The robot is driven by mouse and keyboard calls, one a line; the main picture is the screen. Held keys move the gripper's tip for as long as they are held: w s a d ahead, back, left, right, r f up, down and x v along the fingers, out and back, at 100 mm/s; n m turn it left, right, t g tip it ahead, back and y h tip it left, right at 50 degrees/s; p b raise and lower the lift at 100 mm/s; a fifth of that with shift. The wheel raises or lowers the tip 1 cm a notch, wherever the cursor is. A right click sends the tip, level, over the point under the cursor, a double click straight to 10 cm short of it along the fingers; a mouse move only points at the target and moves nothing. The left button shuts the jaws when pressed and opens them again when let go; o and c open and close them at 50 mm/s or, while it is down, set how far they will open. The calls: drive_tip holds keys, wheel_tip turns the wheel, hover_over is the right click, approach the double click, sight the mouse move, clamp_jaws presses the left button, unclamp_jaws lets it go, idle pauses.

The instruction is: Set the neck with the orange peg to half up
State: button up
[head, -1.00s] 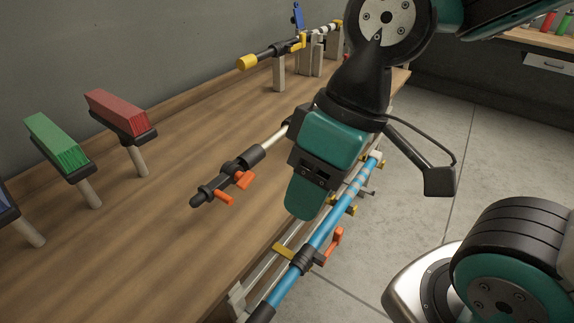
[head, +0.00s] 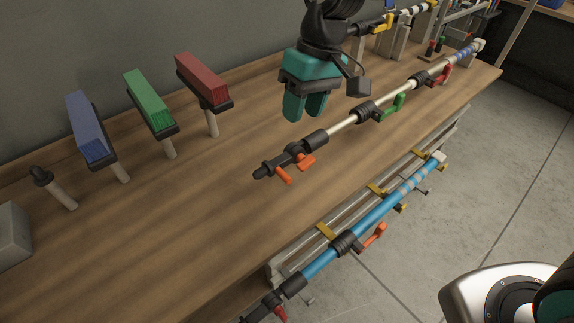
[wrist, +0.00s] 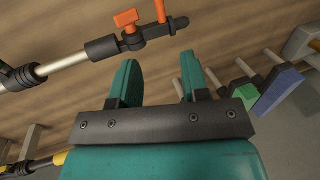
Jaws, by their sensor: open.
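A pole with a white shaft (head: 345,127) lies along the bench. Its near black end (head: 275,167) carries two orange parts, a lever (head: 305,161) and a peg (head: 284,174); I cannot tell which sets the neck. The same end shows in the wrist view, with an orange lever (wrist: 127,20) and orange peg (wrist: 160,10). My gripper (head: 304,113) points down, open and empty, on the wall side of this pole and apart from it. In the wrist view my gripper (wrist: 158,75) has nothing between its fingers.
A green lever (head: 398,104) and a red lever (head: 444,75) sit further along the pole. Blue (head: 90,125), green (head: 149,100) and red (head: 203,80) brushes stand left. A blue pole (head: 380,212) runs below the bench's front edge. A yellow-marked pole (head: 372,26) is behind.

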sight(285, 174)
drive_tip(key=p+x, duration=0.1)
drive_tip(key=x, duration=1.3)
drive_tip(key=shift+s+a+f+p, duration=0.1)
drive_tip(key=shift+s+f+p, duration=0.05)
drive_tip(key=shift+f+p, duration=0.15)
drive_tip(key=shift+r, duration=0.1)
clamp_jaws()
